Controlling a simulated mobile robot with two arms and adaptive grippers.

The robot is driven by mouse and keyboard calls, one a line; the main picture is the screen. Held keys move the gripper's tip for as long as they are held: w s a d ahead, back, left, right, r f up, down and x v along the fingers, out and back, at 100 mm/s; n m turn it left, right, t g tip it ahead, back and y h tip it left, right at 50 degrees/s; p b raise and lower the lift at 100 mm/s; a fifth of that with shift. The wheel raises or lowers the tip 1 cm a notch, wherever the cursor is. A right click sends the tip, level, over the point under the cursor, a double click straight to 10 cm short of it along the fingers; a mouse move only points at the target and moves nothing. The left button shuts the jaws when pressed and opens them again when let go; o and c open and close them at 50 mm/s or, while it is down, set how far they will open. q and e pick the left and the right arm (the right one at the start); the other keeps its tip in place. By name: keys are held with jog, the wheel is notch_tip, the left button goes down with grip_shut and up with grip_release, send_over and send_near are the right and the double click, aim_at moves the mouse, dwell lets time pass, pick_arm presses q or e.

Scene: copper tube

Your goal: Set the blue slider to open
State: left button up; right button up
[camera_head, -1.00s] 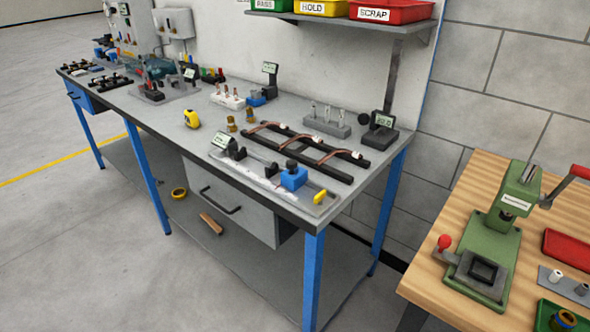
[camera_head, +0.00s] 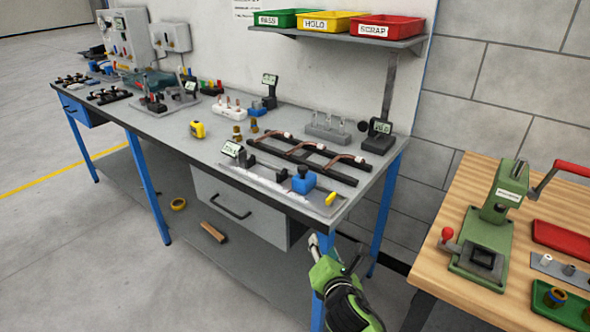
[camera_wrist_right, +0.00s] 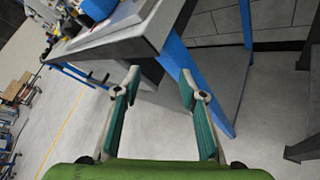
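The blue slider (camera_head: 304,181) is a blue block with a dark knob on a grey rail fixture (camera_head: 265,180) near the front right of the workbench. A yellow piece (camera_head: 330,199) is at the rail's right end. In the right wrist view a blue block (camera_wrist_right: 98,8) shows at the top edge, partly cut off. My right gripper (camera_head: 325,245) is in front of the bench's right front corner, below the table top and apart from the slider. In the right wrist view its fingers (camera_wrist_right: 158,88) are spread with nothing between them. My left gripper is not in view.
Copper tubes on a black rack (camera_head: 305,155) lie behind the slider fixture. A blue bench leg (camera_head: 387,205) stands near my right gripper. A wooden table (camera_head: 455,215) with a green press (camera_head: 490,225) stands to the right. Bins (camera_head: 335,25) sit on a shelf above.

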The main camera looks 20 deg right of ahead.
notch_tip(320, 180, up, 10)
jog(key=f+n+t, duration=0.1)
jog(key=n+t, duration=0.3)
jog(key=n, duration=0.5)
send_near(304, 170)
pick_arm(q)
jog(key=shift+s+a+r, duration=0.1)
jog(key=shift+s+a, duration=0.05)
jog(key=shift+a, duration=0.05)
pick_arm(e)
jog(key=w, duration=0.3)
jog(key=w+d, duration=0.1)
jog(key=w, duration=0.7)
jog(key=shift+w+d, duration=0.15)
